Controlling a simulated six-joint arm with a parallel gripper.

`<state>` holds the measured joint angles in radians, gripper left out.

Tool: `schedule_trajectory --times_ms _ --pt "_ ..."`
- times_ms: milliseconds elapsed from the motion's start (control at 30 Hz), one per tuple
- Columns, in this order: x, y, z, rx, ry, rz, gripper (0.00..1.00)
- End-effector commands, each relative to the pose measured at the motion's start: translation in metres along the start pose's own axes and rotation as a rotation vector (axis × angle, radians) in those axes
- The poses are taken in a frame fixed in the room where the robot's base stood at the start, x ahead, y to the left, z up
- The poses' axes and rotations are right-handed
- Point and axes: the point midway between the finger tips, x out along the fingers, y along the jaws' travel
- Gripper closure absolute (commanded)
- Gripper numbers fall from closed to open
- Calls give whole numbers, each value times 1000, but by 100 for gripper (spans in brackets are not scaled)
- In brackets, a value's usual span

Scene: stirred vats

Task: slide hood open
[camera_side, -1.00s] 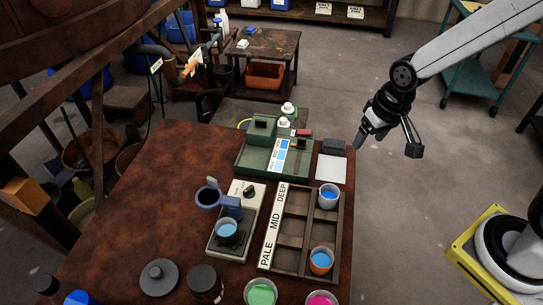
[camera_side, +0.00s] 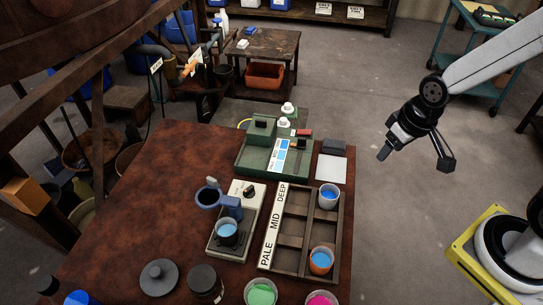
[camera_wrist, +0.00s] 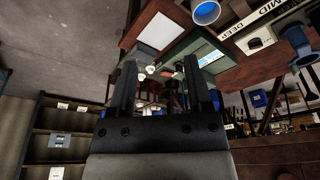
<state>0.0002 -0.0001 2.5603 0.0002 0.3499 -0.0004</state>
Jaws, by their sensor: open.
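A green station (camera_side: 248,160) sits at the back of the rust-brown bench. A boxy dark green cover (camera_side: 263,127), which looks like the hood, stands at its back left. A strip in shades of blue (camera_side: 281,155) lies in front of it. The station also shows in the wrist view (camera_wrist: 185,50), partly hidden by my fingers. My gripper (camera_side: 386,150) hangs in the air right of the bench, apart from the station. In the wrist view its two fingers (camera_wrist: 160,75) are spread with nothing held between them.
A white card (camera_side: 331,169) and a dark block (camera_side: 335,147) lie right of the station. A wooden rack (camera_side: 292,242) holds cups of blue liquid. A stirrer (camera_side: 232,206) stands over another cup. Green and pink cups are at the front.

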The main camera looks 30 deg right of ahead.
Motion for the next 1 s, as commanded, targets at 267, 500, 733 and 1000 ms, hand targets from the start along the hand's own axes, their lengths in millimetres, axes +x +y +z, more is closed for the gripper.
schedule_trajectory --times_ms 267,500,733,1000 --pt "6 -4 -7 100 -28 -27 49" --pt "22 -18 -28 385 -110 -112 49" --pt "43 -38 -58 730 -213 -230 49" --pt "70 -62 -103 1120 -333 -392 49"
